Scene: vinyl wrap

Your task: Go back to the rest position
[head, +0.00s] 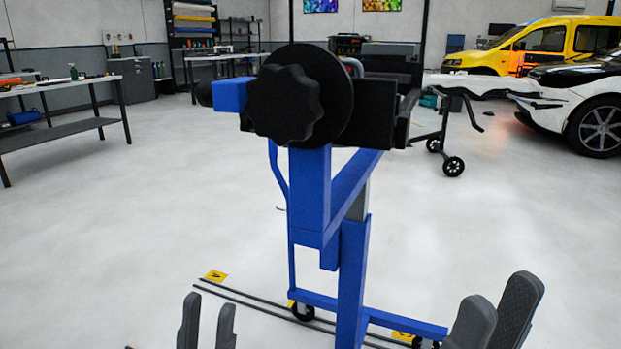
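My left gripper (207,306) shows at the bottom edge, left of centre, with its two grey fingers pointing up. The fingers stand apart with bare floor between them, and nothing is held. My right gripper (502,291) shows at the bottom right, also pointing up. Its two dark grey fingers are apart at the tips and empty. The wrists and arms of both are cut off below the frame. Neither gripper touches anything in view.
A blue stand (352,270) with a black knob (284,103) rises just ahead, its base between the grippers. Yellow floor markers (214,276) lie by its feet. A workbench (60,138) is at left; a white car (585,105) and yellow van (545,42) are at right. Open floor lies around.

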